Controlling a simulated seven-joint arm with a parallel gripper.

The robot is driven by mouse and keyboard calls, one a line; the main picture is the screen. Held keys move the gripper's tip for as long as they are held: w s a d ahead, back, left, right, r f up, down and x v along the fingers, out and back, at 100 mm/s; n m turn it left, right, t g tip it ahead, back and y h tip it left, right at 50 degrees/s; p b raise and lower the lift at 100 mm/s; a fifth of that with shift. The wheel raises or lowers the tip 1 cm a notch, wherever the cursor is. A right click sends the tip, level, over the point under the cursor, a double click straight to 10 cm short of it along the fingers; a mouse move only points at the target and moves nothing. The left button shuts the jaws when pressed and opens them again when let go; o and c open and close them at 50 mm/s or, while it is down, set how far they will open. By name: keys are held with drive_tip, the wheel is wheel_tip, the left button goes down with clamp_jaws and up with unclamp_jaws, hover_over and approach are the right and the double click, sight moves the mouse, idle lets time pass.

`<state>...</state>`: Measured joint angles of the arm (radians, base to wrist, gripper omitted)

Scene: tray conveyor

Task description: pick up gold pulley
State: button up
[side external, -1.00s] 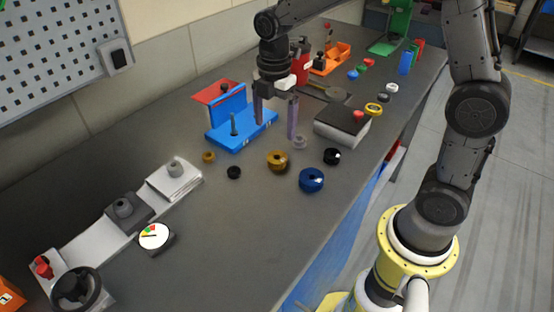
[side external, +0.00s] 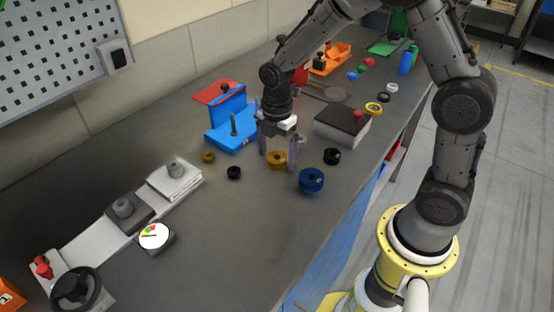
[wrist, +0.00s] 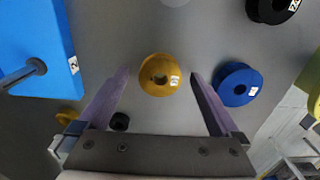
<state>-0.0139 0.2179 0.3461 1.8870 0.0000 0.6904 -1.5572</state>
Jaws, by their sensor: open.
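The gold pulley (side external: 277,160) lies flat on the grey bench, with its centre hole and a small white label facing up. In the wrist view the gold pulley (wrist: 160,74) sits between and just beyond the fingertips. My gripper (side external: 278,160) is open and low over it, one purple finger on each side. In the wrist view my gripper (wrist: 158,74) is empty, and the fingers look apart from the pulley. How high the fingertips are above the bench is hard to tell.
A blue pulley (side external: 311,180) is close on the right, a black one (side external: 332,156) behind it. A small black ring (side external: 234,172) and a small gold ring (side external: 208,157) lie left. A blue fixture with a post (side external: 232,138) stands behind left.

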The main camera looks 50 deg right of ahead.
drive_tip(key=c, duration=1.5)
drive_tip(key=shift+r, duration=0.15)
drive_tip(key=shift+c, duration=0.2)
